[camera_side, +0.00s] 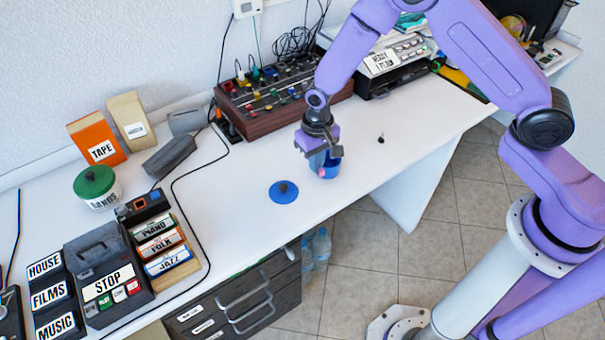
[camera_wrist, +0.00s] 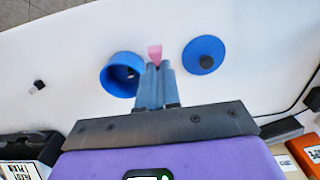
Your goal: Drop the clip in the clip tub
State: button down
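The pink clip (camera_wrist: 155,53) is pinched between the fingertips of my gripper (camera_wrist: 158,68), which is shut on it. The blue clip tub (camera_wrist: 108,78) stands open on the white table, just left of the fingers in the wrist view, with something dark inside. The clip appears beside the tub's opening, between the tub and its round blue lid (camera_wrist: 204,47). In the side view my gripper (camera_side: 322,158) is low at the tub (camera_side: 331,171) and partly hides it; the clip shows pink in front of it. The lid (camera_side: 283,192) lies flat on the table with a dark knob.
A small dark knob-like object (camera_side: 381,139) lies to the right of the tub. A mixer (camera_side: 268,98) and a printer-like device (camera_side: 392,68) stand at the back. Disc boxes (camera_side: 160,243), a green-lidded tub (camera_side: 95,184) and a black cable (camera_side: 178,185) are to the left. The table around the lid is clear.

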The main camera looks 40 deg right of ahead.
send_over(302, 183)
jog(key=f, duration=0.4)
jog(key=shift+s+d+f, duration=0.1)
jog(key=shift+s+f, duration=0.1)
jog(key=shift+f, duration=0.15)
jog(key=shift+w+f, duration=0.15)
jog(key=shift+f, duration=1.55)
jog(key=c, duration=1.4)
grip_release()
jog(key=shift+f, duration=0.1)
jog(key=shift+o, duration=0.2)
notch_tip(302, 183, up, 12)
jog(key=shift+r, duration=0.25)
